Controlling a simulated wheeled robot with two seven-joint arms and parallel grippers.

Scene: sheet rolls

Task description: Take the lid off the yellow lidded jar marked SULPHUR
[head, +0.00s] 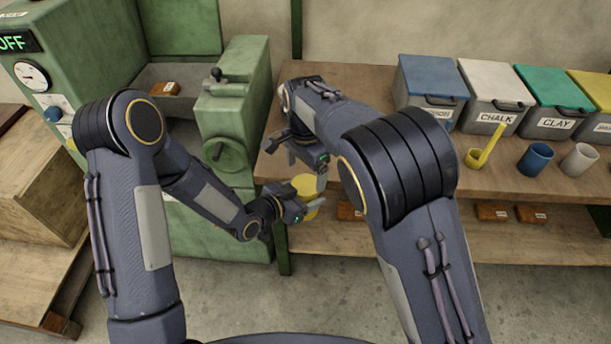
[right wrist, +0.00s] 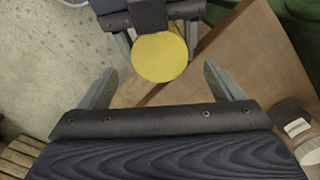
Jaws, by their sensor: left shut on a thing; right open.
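The yellow jar (head: 304,185) is in front of the shelf's left end in the head view, partly hidden by my grippers. Its round yellow top (right wrist: 160,58) shows in the right wrist view; the SULPHUR mark and the lid seam cannot be made out. My left gripper (head: 300,207) is shut on the jar, with a finger on either side of it in the right wrist view. My right gripper (head: 308,165) is open, just above and beside the jar. Its two fingers are spread, with the yellow top beyond and between them in its wrist view.
A wooden shelf (head: 350,75) carries lidded bins, including CHALK (head: 497,92) and CLAY (head: 556,102). A green machine (head: 235,120) stands left of the shelf.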

